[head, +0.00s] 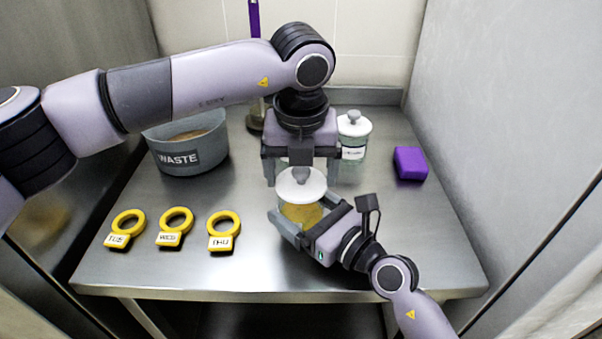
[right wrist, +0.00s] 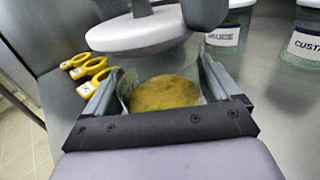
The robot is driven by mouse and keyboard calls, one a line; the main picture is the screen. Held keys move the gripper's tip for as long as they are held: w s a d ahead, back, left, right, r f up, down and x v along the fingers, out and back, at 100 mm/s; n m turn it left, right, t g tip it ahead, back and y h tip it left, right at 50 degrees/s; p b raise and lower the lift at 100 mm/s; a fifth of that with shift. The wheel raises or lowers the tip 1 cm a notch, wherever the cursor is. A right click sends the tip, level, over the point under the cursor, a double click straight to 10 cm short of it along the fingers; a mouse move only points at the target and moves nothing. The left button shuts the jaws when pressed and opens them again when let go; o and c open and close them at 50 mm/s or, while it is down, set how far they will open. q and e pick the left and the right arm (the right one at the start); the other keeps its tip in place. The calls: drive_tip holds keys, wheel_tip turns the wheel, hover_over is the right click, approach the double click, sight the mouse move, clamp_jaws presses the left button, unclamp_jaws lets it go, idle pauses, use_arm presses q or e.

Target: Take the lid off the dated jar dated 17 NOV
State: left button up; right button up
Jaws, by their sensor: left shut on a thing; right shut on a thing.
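A clear jar with yellow contents (head: 300,214) stands near the middle of the table. My right gripper (head: 302,208) is shut on it, one finger on each side; the right wrist view shows the jar's yellow contents (right wrist: 165,93) between the fingers. A white lid (head: 301,190) with a grey knob is over the jar, with the knob between the fingers of my left gripper (head: 301,174). In the right wrist view the lid (right wrist: 140,32) appears raised, apart from the jar's mouth. No date on this jar is readable.
Another lidded jar (head: 353,154) stands behind; the right wrist view shows two labelled jars, one reading "CUSTA" (right wrist: 305,46). A WASTE bin (head: 187,150) is at the back left. Yellow TUE (head: 127,223), WED (head: 174,222) and THU (head: 223,226) rings lie left. A purple block (head: 410,163) is right.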

use_arm(q)
drive_tip(key=shift+r, duration=0.1)
drive_tip(key=shift+r, duration=2)
use_arm(e)
drive_tip(key=o, duration=1.2)
